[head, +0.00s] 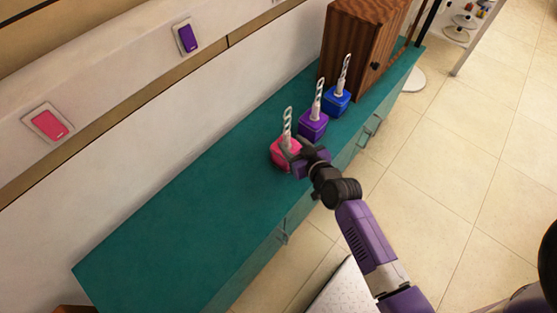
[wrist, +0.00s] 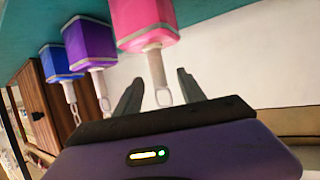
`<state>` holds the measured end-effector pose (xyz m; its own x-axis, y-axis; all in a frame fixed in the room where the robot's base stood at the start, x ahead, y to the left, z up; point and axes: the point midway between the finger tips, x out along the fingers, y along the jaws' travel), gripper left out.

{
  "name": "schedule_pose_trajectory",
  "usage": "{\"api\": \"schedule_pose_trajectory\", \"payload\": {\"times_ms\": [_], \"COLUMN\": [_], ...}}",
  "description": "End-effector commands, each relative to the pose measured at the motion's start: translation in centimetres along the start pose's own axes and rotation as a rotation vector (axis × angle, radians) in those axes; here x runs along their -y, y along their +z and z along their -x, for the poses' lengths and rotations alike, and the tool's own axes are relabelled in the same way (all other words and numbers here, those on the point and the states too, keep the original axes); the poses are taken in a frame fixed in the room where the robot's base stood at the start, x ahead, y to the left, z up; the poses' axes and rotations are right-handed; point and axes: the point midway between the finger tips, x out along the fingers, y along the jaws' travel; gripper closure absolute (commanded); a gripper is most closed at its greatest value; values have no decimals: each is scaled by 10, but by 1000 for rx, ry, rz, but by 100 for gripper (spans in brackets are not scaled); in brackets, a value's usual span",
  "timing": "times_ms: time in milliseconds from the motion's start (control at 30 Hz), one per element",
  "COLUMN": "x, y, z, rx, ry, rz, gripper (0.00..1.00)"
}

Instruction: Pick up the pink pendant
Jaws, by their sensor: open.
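The pink pendant (head: 284,154) is a pink block with a pale stem and loop, standing on the teal cabinet top. It is the nearest of a row of three. In the wrist view the pink pendant (wrist: 143,20) appears upside down, with its stem and loop reaching between the two dark fingers. My gripper (head: 296,151) is open at the pendant, partly covering its right side in the head view. In the wrist view my gripper (wrist: 160,92) has a finger on each side of the stem, with gaps visible. The fingers do not appear closed on it.
A purple pendant (head: 313,125) and a blue pendant (head: 336,101) stand just beyond the pink one. A wooden box (head: 350,45) stands behind them. The near left of the teal cabinet top (head: 170,235) is clear. Pink (head: 48,124) and purple (head: 187,38) panels are on the wall.

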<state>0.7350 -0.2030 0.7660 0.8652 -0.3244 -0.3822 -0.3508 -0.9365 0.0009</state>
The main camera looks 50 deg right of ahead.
Motion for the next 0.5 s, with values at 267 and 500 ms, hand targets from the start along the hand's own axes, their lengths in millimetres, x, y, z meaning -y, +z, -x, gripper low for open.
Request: {"api": "schedule_pose_trajectory", "payload": {"times_ms": [267, 500], "x": [-2, -4], "y": [-1, -4], "z": [-27, -55], "rx": [1, -1], "ry": [0, 1], "rz": [-1, -2], "gripper": [53, 53]}}
